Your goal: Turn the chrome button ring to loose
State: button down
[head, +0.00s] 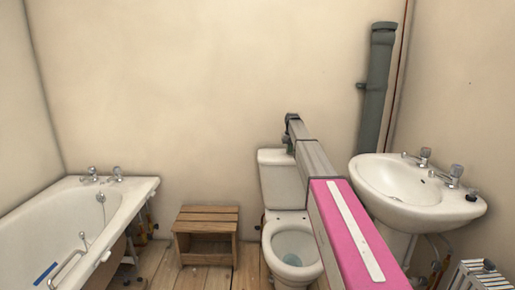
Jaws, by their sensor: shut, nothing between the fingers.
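The white toilet (292,250) stands against the back wall, with its cistern (272,178) behind the bowl. My arm reaches forward from the lower right to the cistern. My gripper (289,148) is small and dark at the arm's far end, just above the cistern lid. It is shut, with nothing in it. I cannot make out the chrome button ring; the gripper and arm cover part of the lid. Whether the gripper touches anything there is too small to tell.
A white bath (62,222) is at the left, and a wooden step stool (207,236) stands beside the toilet. A washbasin (415,192) is at the right, close to my arm. A grey pipe (376,90) rises behind it. A radiator (482,276) is at lower right.

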jog(key=shift+s+d+f, duration=0.2)
jog(key=shift+d+f, duration=0.3)
jog(key=shift+f, duration=0.15)
jog(key=shift+s+d, duration=0.15)
jog(key=shift+d, duration=0.7)
jog(key=shift+w+d, duration=0.2)
jog(key=shift+d, duration=0.7)
jog(key=shift+w+d, duration=0.1)
jog(key=shift+d, duration=0.05)
jog(key=shift+s+d, duration=0.1)
jog(key=shift+s, duration=0.3)
jog(key=shift+r, duration=3.1)
jog(key=shift+a, duration=0.2)
